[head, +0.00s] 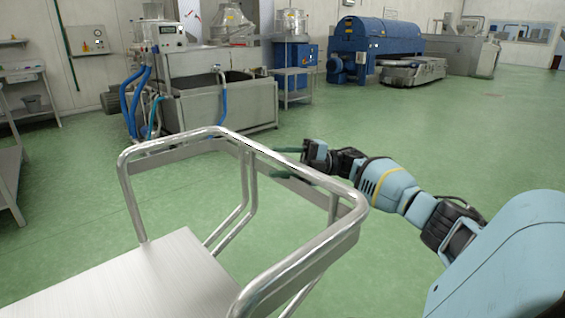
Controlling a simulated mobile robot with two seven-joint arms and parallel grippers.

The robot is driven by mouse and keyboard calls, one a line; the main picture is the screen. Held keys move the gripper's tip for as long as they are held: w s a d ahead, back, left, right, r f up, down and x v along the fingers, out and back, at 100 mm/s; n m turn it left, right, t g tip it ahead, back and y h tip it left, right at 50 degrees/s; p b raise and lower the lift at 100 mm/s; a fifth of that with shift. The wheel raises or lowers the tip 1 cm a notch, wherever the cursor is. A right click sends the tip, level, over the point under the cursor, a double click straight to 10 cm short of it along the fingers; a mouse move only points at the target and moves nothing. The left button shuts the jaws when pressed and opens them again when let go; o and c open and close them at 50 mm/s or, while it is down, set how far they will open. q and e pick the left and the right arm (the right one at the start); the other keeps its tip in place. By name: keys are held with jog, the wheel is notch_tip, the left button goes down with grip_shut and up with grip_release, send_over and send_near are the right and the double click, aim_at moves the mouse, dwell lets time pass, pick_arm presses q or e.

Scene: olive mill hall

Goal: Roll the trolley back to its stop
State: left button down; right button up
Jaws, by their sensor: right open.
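The trolley (165,275) is bare metal with a flat, empty deck and a raised tubular rail (180,144). It fills the lower left and runs out of the bottom of the head view. My right gripper (284,164) reaches in from the right at the far side of the rail. Its dark fingers are apart, one showing above the rail tube and one below it. I cannot tell whether they touch the tube. My left gripper is not in view. I cannot make out the trolley's stop.
A steel vat (225,107) with blue hoses stands behind the trolley. Metal shelving (10,180) is at the left edge. Green floor (440,140) is open to the right.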

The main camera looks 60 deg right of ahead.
jog(key=b+v, duration=0.1)
jog(key=v, duration=0.6)
jog(key=shift+s+d, duration=0.25)
jog(key=shift+d, duration=0.05)
jog(key=shift+f, duration=0.1)
dwell(0.4)
